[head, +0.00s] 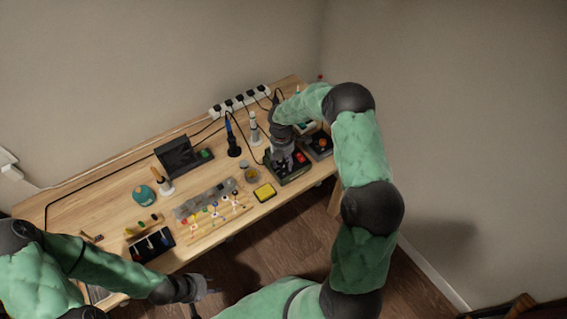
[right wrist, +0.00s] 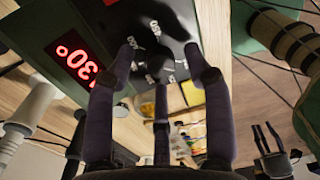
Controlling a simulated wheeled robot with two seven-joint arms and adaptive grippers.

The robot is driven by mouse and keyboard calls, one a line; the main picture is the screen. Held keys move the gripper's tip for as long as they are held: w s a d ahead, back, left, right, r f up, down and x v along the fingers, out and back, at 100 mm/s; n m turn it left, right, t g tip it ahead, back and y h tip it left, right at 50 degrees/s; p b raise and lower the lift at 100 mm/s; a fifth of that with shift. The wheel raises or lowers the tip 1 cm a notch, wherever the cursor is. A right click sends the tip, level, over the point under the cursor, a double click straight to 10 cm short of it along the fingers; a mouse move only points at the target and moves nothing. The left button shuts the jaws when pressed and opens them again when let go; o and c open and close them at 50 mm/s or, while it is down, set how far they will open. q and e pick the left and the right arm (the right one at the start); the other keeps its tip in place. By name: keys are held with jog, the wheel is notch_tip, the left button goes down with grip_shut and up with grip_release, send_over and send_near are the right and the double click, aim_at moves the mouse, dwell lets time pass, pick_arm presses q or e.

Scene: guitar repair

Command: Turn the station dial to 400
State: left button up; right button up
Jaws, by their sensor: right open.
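The soldering station (head: 301,159), a dark box with a red-lit display, stands near the right end of the workbench. In the right wrist view its red digits (right wrist: 78,60) appear upside down; I cannot read the full value surely. White scale numbers (right wrist: 155,28) ring a dark area between my fingers, where the black dial is hard to make out. My right gripper (right wrist: 160,58) is open, its fingers spread over this area from above; contact cannot be told. My left gripper (head: 200,288) is empty, apparently open, off the front edge of the bench.
A yellow sponge tray (head: 264,192) lies in front of the station. A second dark unit (head: 319,146) stands to its right. A blue iron in a stand (head: 232,138), a power strip (head: 238,102) and a parts tray (head: 207,198) occupy the bench.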

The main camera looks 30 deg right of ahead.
jog(key=shift+f, duration=0.25)
grip_shut()
